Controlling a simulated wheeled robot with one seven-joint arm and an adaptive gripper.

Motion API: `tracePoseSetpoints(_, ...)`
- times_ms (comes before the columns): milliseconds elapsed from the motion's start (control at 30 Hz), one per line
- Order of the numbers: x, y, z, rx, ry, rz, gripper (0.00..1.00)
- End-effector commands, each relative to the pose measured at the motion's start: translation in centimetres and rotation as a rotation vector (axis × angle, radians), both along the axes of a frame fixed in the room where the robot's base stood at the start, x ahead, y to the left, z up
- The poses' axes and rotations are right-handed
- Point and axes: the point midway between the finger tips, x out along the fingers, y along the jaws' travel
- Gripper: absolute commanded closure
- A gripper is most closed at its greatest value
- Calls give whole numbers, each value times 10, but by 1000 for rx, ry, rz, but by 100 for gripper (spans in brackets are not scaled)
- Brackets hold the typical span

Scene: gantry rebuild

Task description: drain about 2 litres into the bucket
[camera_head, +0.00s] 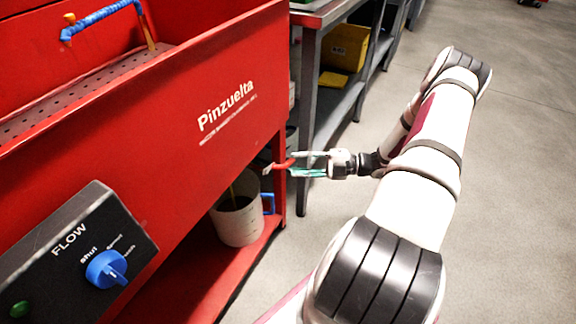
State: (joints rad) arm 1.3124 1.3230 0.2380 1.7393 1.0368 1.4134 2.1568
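The bucket (238,223) is white with a blue handle (268,203). It stands upright on the red lower shelf under the red Pinzuelta washer. Its inside looks dark, and a thin yellow-brown streak (233,196) runs down into its mouth; I cannot tell whether this is liquid. My gripper (293,165) is at the washer's right corner, above and right of the bucket. Its two teal-and-white fingers are apart, with a red lever-like piece (280,165) at or between their tips. I cannot tell whether they press on it. The drain outlet is hidden.
A FLOW panel (60,262) with a blue knob (106,268) and green button (20,309) is at front left. The washer's basin (75,98) holds a blue hose (100,17). A metal bench (312,50) with a yellow bin (346,47) stands behind. Grey floor (520,170) is clear at right.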

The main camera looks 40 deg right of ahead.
Motion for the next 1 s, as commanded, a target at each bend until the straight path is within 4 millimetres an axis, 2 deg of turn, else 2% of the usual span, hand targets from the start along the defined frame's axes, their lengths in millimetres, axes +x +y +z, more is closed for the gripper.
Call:
tracePoseSetpoints(200, 20, 22, -1, 2, 0, 1, 66)
tracePoseSetpoints(633, 26, 28, 0, 0, 1, -1, 66)
tracePoseSetpoints(667, 26, 28, 0, 0, 1, -1, 71)
tracePoseSetpoints(800, 26, 28, 0, 0, 1, -1, 100)
tracePoseSetpoints(1000, 26, 28, 0, 0, 1, -1, 100)
